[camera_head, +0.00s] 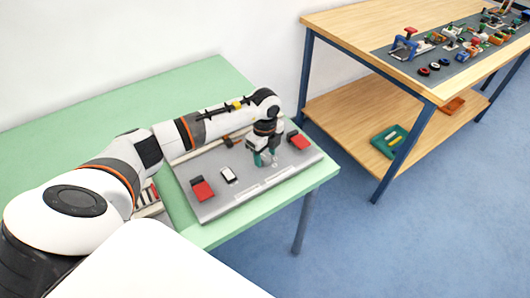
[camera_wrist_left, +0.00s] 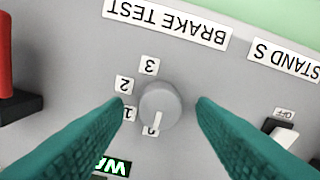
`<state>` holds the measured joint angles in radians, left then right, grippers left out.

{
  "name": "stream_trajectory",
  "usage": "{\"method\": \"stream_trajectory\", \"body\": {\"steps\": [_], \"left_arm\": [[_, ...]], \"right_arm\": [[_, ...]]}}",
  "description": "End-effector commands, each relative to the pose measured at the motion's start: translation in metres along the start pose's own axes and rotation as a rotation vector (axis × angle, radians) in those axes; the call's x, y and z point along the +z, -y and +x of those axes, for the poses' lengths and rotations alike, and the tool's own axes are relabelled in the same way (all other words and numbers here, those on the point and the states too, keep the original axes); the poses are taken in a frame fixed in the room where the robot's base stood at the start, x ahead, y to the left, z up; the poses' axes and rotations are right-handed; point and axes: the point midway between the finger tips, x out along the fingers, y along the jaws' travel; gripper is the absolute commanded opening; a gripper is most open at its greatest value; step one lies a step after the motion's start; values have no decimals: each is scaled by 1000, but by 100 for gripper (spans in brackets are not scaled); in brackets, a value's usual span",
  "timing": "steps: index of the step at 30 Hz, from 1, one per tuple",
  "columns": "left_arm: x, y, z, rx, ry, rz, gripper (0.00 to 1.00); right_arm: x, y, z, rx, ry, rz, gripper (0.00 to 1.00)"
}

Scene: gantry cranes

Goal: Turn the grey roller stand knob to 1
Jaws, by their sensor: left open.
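The grey roller stand knob (camera_wrist_left: 162,103) shows in the left wrist view, round, on a grey panel (camera_head: 240,196). Its white pointer mark points down in that view, at the lowest label, which the knob partly hides. The labels 1 (camera_wrist_left: 129,113), 2 (camera_wrist_left: 124,85) and 3 (camera_wrist_left: 149,66) run up around its left side, upside down. My left gripper (camera_wrist_left: 159,102) is open, with one teal finger on each side of the knob and gaps between. In the head view my left gripper (camera_head: 264,157) points down over the panel and hides the knob. My right gripper is not in view.
The panel lies on a green table (camera_head: 210,85). It carries a red-topped switch (camera_head: 202,190), a white switch (camera_head: 228,175) and another red-topped switch (camera_head: 298,141). A BRAKE TEST label (camera_wrist_left: 165,20) is near the knob. A wooden workbench (camera_head: 365,28) with small models stands at right.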

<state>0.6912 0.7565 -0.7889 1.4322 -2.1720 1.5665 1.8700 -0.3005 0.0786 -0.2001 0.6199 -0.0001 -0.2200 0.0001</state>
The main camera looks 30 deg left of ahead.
Motion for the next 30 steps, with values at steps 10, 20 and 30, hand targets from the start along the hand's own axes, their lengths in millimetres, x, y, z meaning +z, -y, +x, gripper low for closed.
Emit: {"method": "stream_trajectory", "body": {"steps": [10,20,30], "left_arm": [[0,0,0,0,0,0,7],[0,0,0,1,0,66,7],[0,-1,1,1,0,319,7]], "right_arm": [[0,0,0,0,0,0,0],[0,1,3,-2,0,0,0],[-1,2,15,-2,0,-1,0]]}}
